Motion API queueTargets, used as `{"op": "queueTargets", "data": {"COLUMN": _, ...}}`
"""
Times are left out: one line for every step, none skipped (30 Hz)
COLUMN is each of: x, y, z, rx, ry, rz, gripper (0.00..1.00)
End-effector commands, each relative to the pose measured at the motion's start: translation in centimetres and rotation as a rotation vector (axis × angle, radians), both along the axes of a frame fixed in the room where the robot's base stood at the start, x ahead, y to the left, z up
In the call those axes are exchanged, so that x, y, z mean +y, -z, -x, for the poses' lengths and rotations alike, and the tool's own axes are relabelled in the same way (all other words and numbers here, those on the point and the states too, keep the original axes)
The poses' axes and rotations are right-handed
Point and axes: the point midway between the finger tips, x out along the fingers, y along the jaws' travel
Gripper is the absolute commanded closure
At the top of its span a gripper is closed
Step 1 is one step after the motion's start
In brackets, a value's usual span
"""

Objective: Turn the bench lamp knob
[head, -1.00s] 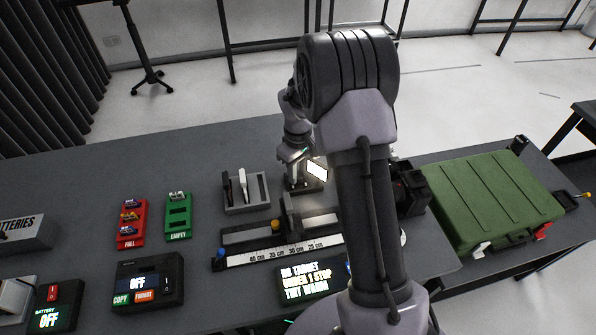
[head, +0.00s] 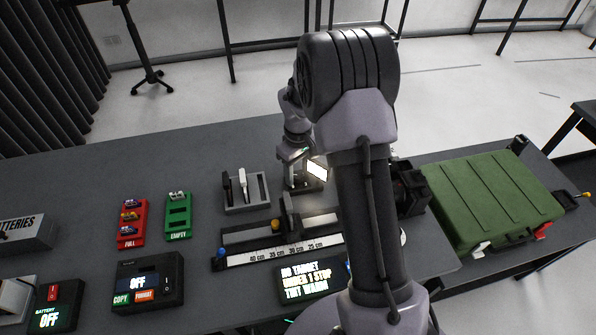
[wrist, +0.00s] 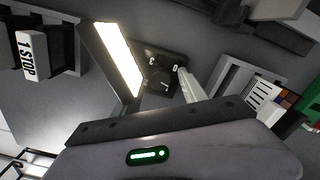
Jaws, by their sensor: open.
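The bench lamp has a bright lit panel (head: 317,170) and a dark base (head: 308,187), both partly behind my arm in the head view. In the wrist view the lit panel (wrist: 118,58) is at upper left. The round dark knob (wrist: 159,80) sits on the base beside it, with small white marks around it. My gripper (head: 292,168) points down at the lamp, its body (wrist: 180,135) filling the bottom of the wrist view. It is open; a pale finger shows right of the knob, and the other finger is not clear. Contact with the knob cannot be told.
A grey holder (head: 260,205) with upright pieces stands left of the lamp. A ruler rail (head: 250,258) and a text display (head: 312,285) are in front. Red (head: 131,240) and green (head: 179,232) trays lie left. A green case (head: 490,195) is at right.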

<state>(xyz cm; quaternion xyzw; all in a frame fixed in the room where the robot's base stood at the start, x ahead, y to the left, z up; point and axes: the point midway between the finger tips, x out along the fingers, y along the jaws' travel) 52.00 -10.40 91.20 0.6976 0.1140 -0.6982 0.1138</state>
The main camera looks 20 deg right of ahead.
Motion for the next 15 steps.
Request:
{"op": "queueTargets", "data": {"x": 0.0, "y": -0.8, "z": -0.1, "rx": -0.003, "ry": 0.000, "rz": 0.001, "gripper": 0.50}}
{"op": "queueTargets", "data": {"x": 0.0, "y": -1.4, "z": -0.1, "rx": -0.004, "ry": 0.000, "rz": 0.001, "gripper": 0.50}}
{"op": "queueTargets", "data": {"x": 0.0, "y": -2.4, "z": -0.1, "rx": -0.004, "ry": 0.000, "rz": 0.001, "gripper": 0.50}}
{"op": "queueTargets", "data": {"x": 0.0, "y": -3.4, "z": -0.1, "rx": -0.004, "ry": 0.000, "rz": 0.001, "gripper": 0.50}}
{"op": "queueTargets", "data": {"x": 0.0, "y": -4.4, "z": -0.1, "rx": -0.006, "ry": 0.001, "rz": 0.001, "gripper": 0.50}}
{"op": "queueTargets", "data": {"x": 0.0, "y": -5.9, "z": -0.2, "rx": -0.006, "ry": 0.000, "rz": 0.002, "gripper": 0.50}}
{"op": "queueTargets", "data": {"x": 0.0, "y": -7.0, "z": -0.1, "rx": -0.006, "ry": 0.000, "rz": 0.001, "gripper": 0.50}}
{"op": "queueTargets", "data": {"x": 0.0, "y": -8.1, "z": -0.1, "rx": -0.006, "ry": 0.000, "rz": 0.001, "gripper": 0.50}}
{"op": "queueTargets", "data": {"x": 0.0, "y": -9.4, "z": -0.1, "rx": -0.006, "ry": 0.000, "rz": 0.001, "gripper": 0.50}}
{"op": "queueTargets", "data": {"x": 0.0, "y": -10.5, "z": -0.1, "rx": -0.006, "ry": 0.001, "rz": 0.001, "gripper": 0.50}}
{"op": "queueTargets", "data": {"x": 0.0, "y": -11.4, "z": -0.1, "rx": -0.005, "ry": 0.001, "rz": 0.002, "gripper": 0.50}}
{"op": "queueTargets", "data": {"x": 0.0, "y": -12.6, "z": -0.1, "rx": -0.005, "ry": 0.000, "rz": 0.002, "gripper": 0.50}}
{"op": "queueTargets", "data": {"x": 0.0, "y": -13.4, "z": -0.1, "rx": -0.004, "ry": 0.000, "rz": 0.001, "gripper": 0.50}}
{"op": "queueTargets", "data": {"x": 0.0, "y": -14.1, "z": -0.1, "rx": -0.004, "ry": 0.000, "rz": 0.001, "gripper": 0.50}}
{"op": "queueTargets", "data": {"x": 0.0, "y": -15.0, "z": -0.1, "rx": -0.003, "ry": 0.001, "rz": 0.001, "gripper": 0.50}}
